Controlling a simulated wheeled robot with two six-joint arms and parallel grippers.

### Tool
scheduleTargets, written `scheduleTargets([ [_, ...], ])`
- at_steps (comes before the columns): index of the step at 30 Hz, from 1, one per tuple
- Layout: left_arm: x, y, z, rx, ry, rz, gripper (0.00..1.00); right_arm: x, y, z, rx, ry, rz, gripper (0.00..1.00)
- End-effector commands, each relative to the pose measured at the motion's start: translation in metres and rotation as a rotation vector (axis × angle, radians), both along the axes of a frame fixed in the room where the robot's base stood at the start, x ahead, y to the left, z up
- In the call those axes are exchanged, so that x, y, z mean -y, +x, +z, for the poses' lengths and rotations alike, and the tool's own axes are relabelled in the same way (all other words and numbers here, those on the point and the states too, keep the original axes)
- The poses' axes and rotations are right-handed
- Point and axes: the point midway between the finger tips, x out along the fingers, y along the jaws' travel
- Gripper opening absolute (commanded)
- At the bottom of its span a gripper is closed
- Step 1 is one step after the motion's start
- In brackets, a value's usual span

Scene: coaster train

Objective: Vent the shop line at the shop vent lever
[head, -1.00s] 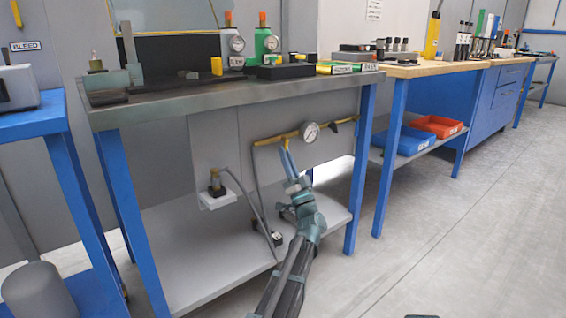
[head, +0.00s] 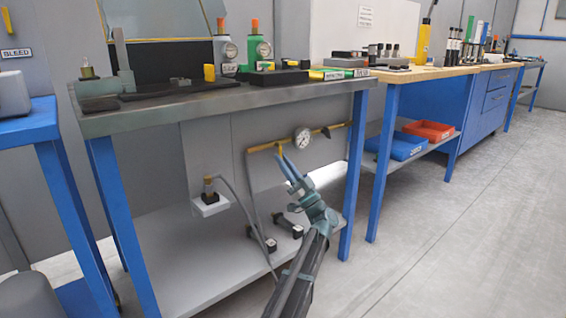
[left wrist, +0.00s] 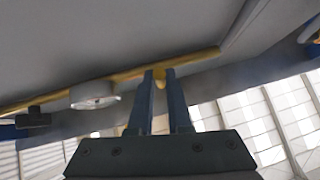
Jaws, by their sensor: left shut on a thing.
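A yellow pipe (head: 262,147) with a round white gauge (head: 302,137) runs under the grey bench top. A short yellow lever (left wrist: 159,76) hangs from this pipe, left of the gauge in the head view. My left gripper (head: 284,160) reaches up from below with its blue fingers around the lever. In the left wrist view the two fingertips (left wrist: 160,80) are shut on it, and the gauge (left wrist: 95,95) is to their left. The fingers hide part of the lever. No label on the lever can be read. My right gripper is not in view.
The grey bench (head: 180,107) stands above my left arm, with blue legs either side. Its lower shelf (head: 190,262) holds black fittings (head: 288,224) beside the arm. A box with a brass fitting (head: 210,197) stands left. Open floor (head: 450,250) lies right.

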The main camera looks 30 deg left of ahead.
Motion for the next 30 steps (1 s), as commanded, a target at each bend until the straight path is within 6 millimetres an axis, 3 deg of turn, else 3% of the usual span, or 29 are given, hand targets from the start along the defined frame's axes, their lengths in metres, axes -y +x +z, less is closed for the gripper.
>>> scheduleTargets([
  [6, 0.0, 0.001, 0.0, -0.001, 0.0, -0.002, 0.0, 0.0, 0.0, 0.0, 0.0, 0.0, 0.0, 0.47],
  [7, 0.0, 0.001, 0.0, -0.001, 0.0, -0.003, 0.2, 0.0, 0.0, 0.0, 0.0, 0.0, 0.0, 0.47],
  [12, 0.0, 0.001, 0.0, -0.001, 0.0, -0.002, 0.47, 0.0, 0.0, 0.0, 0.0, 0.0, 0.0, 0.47],
  [22, 0.0, 0.0, 0.004, -0.001, 0.0, -0.001, 0.47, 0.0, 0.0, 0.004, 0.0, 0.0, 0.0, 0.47],
  [30, 0.0, 0.001, 0.039, -0.001, 0.0, -0.001, 0.47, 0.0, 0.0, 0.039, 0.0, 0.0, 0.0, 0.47],
])
